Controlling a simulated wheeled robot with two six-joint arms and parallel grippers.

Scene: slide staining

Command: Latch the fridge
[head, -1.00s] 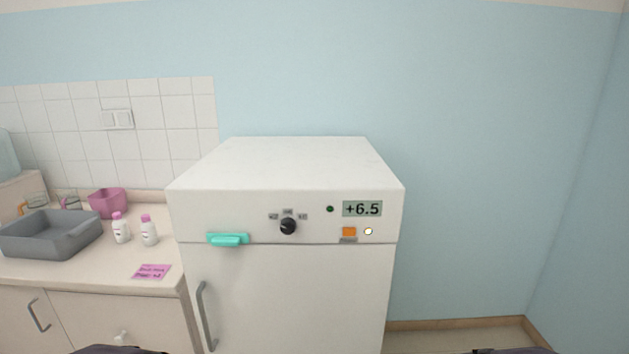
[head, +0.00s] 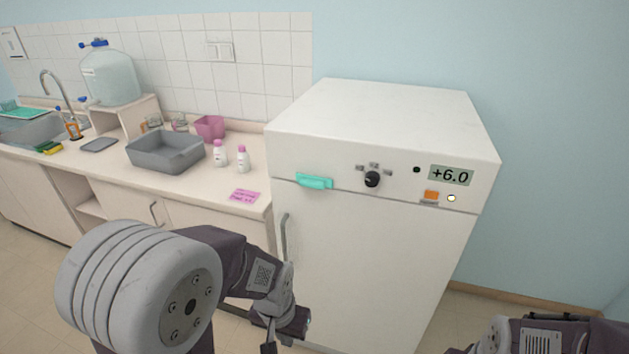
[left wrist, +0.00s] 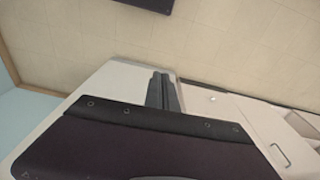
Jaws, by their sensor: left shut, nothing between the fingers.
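The white fridge (head: 385,130) stands right of the counter, its door (head: 370,265) looking shut. A teal latch (head: 314,181) lies roughly level at the door's upper left, by the seam under the control panel. A grey vertical handle (head: 284,237) is on the door's left side. The panel has a black knob (head: 372,179), an orange switch (head: 431,195), a lit lamp (head: 451,198) and a display (head: 451,175) reading +6.0. My left gripper (head: 284,338) is low before the door, below the latch and handle; its shut, empty fingers show in the left wrist view (left wrist: 162,92).
The counter at left holds a grey basin (head: 165,152), two pink-capped bottles (head: 231,157), a pink container (head: 209,127) and a pink note (head: 245,196). A large water jug (head: 109,77) stands farther left. My right arm shows at bottom right, its gripper out of frame.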

